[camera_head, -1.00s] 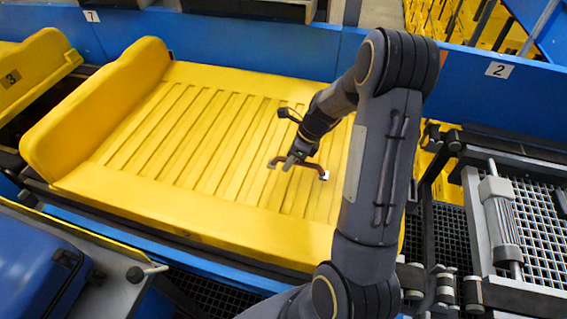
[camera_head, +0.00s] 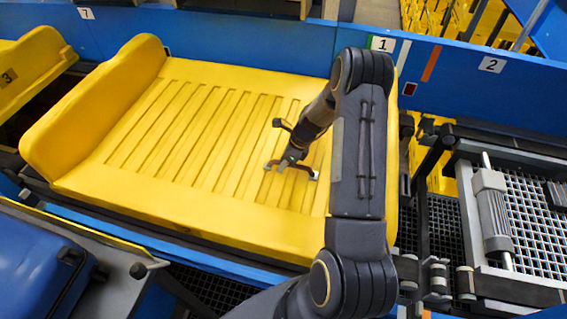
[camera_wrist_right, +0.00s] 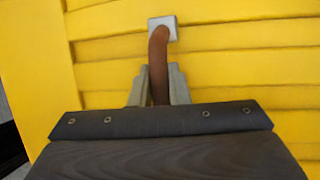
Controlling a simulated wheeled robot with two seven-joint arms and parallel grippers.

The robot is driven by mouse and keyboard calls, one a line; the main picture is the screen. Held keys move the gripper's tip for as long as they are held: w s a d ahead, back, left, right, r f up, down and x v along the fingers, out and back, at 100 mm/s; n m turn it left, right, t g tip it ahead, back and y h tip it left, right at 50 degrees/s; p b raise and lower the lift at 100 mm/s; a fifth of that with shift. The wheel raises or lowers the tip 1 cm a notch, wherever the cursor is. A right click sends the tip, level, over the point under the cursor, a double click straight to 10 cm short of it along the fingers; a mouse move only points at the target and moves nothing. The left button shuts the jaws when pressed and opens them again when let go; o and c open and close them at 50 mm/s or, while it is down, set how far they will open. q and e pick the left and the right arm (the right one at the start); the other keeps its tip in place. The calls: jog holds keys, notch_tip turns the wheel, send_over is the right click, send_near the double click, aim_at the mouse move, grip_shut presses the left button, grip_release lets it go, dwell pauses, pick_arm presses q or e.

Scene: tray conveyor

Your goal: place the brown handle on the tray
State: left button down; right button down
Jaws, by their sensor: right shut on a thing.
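The brown handle (camera_head: 303,170) is a thin curved bar with a pale square end plate. It is over the right part of the yellow ribbed tray (camera_head: 130,205). My right gripper (camera_head: 284,162) is shut on the handle near its left part. In the right wrist view the handle (camera_wrist_right: 158,62) runs between the two grey fingers (camera_wrist_right: 158,88), with its end plate at the far end, close to the tray's ribs (camera_wrist_right: 240,60). I cannot tell whether the handle touches the tray. My left gripper is not in view.
A blue wall (camera_head: 240,40) with number labels runs behind the tray. A blue case (camera_head: 35,270) stands at the lower left. Metal grating and a roller (camera_head: 492,210) lie to the right. The tray's left and middle are bare.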

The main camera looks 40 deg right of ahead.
jog(key=c, duration=1.4)
grip_release()
jog(key=shift+f, duration=0.15)
